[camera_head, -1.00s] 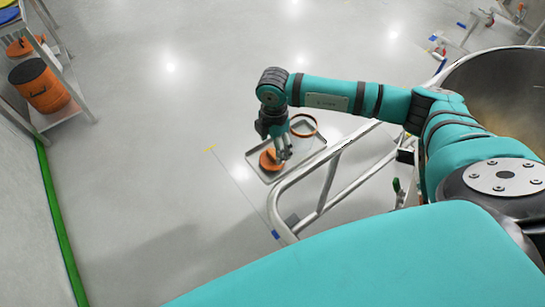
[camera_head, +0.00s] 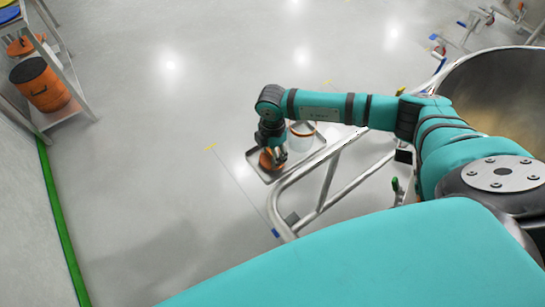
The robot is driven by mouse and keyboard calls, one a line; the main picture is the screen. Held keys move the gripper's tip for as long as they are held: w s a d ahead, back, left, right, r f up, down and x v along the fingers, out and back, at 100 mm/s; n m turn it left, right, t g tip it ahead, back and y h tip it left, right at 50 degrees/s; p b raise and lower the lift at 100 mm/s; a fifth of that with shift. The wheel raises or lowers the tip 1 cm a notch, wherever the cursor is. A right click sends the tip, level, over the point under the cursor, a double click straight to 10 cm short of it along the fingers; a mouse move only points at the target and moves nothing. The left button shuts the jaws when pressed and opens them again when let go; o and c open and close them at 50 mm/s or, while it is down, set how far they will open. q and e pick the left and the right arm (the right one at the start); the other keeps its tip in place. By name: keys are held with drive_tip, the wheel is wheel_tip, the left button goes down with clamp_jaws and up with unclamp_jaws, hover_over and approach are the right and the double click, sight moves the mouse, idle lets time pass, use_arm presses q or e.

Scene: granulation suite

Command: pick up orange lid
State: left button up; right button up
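An orange lid (camera_head: 267,162) lies on a grey tray (camera_head: 257,173) in the head view, near the middle of the picture. My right arm comes in from the right, and its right gripper (camera_head: 276,160) points down at the lid and partly covers it. The fingers are small and dark against the lid, so I cannot tell whether they are open or shut, or touching it. My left gripper is not in view.
A pale container with an orange rim (camera_head: 301,132) stands on the tray, partly behind my arm. A metal rail (camera_head: 325,185) runs close to the tray. A large steel vessel (camera_head: 500,90) is at the right. A shelf with an orange drum (camera_head: 40,86) is at the left. Floor between is clear.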

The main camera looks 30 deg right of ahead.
drive_tip(key=shift+c, duration=0.6)
drive_tip(key=shift+r, duration=0.45)
wheel_tip(320, 180, up, 2)
drive_tip(key=shift+r+b, duration=0.15)
drive_tip(key=shift+b, duration=0.15)
drive_tip(key=s+a+r+b, duration=0.1)
drive_tip(key=s+a+b, duration=0.1)
drive_tip(key=s+a, duration=0.7)
drive_tip(key=a, duration=0.4)
drive_tip(key=shift+s+r, duration=0.2)
drive_tip(key=shift+r, duration=0.15)
drive_tip(key=shift+d, duration=0.1)
